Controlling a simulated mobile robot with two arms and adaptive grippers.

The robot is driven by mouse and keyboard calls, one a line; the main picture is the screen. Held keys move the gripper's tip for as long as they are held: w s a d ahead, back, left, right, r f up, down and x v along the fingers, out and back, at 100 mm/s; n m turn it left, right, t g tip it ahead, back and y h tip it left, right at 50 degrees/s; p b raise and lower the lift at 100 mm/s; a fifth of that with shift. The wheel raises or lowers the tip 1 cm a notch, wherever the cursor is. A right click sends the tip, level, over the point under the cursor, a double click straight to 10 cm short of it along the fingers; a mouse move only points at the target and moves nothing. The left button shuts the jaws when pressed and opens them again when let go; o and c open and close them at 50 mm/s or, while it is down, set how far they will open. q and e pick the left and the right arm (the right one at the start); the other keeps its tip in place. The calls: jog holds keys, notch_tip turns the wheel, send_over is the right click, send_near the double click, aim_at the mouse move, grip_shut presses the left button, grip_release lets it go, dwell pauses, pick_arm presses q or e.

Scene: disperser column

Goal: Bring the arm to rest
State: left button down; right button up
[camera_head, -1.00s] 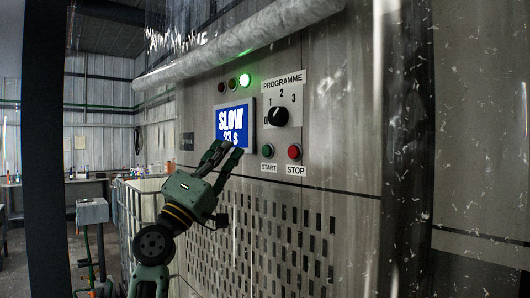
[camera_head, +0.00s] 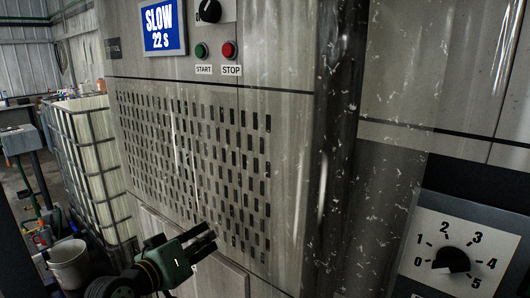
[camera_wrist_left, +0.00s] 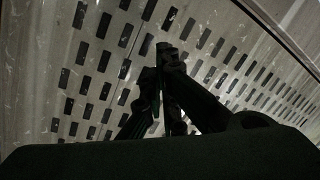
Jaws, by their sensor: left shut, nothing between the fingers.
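My left gripper (camera_head: 203,242) is low in the head view, in front of the lower part of the perforated panel. Its fingers are together and empty, pointing right. In the left wrist view the shut fingers (camera_wrist_left: 165,50) stand before the slotted panel (camera_wrist_left: 95,60). My right gripper is not in view. The grey machine front carries the slotted panel (camera_head: 190,135), a blue screen (camera_head: 163,27) reading SLOW 22 S, a green START button (camera_head: 201,50) and a red STOP button (camera_head: 229,50). A black programme knob (camera_head: 210,10) is cut by the top edge.
A dial (camera_head: 452,260) numbered 0 to 5 is at the lower right, its pointer near 0. A caged white tank (camera_head: 90,150) stands left of the machine. A white bucket (camera_head: 70,262) and a grey box on a post (camera_head: 20,140) are further left.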

pick_arm(q)
jog(key=s+a+f+m+g+y, duration=0.2)
jog(key=s+f+g+y, duration=0.3)
jog(key=s+f, duration=1.4)
jog(key=s+a+f+g+y, duration=0.1)
jog(key=s+a+f+g, duration=0.15)
jog(key=s, duration=0.35)
jog(key=s+a+f+g+y, duration=0.1)
jog(key=s+f, duration=0.3)
jog(key=s, duration=0.2)
jog(key=s+a+f+g+y, duration=0.1)
jog(key=s+f+g, duration=0.15)
jog(key=s, duration=0.35)
notch_tip(320, 180, down, 27)
jog(key=s+m+g, duration=0.1)
jog(key=s, duration=0.1)
jog(key=s+a+f+g+b, duration=0.1)
jog(key=s+a+f, duration=0.1)
jog(key=s+f, duration=1.4)
jog(key=shift+s+a+f, duration=0.2)
jog(key=shift+a+f, duration=0.05)
jog(key=shift+a, duration=0.15)
